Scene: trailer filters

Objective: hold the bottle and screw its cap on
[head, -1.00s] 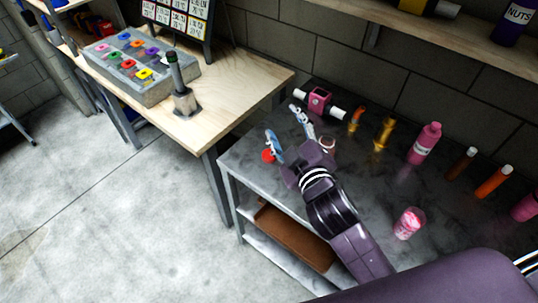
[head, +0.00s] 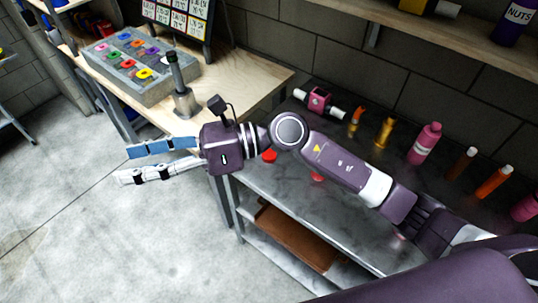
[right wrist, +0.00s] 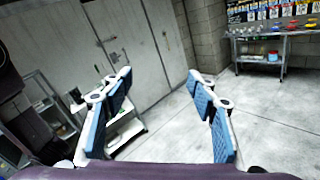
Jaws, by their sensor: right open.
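A pink bottle (head: 425,144) with a pale label stands upright at the back of the grey metal table. Its top is pink; I cannot tell whether that is a cap. A small red round piece (head: 269,155), perhaps a cap, lies near the table's left edge. A second red piece (head: 317,177) lies just below my right forearm. My right gripper (head: 125,165) is open and empty, pointing left over the floor, well away from the bottle. Its spread blue-padded fingers (right wrist: 160,88) show nothing between them in the right wrist view. My left gripper is not in view.
A wooden bench (head: 232,85) with a grey block of coloured pieces (head: 140,70) and a dark upright tool (head: 180,85) stands beyond my right gripper. Orange and brown tubes (head: 494,182) stand right of the bottle. The floor (head: 70,230) at left is clear.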

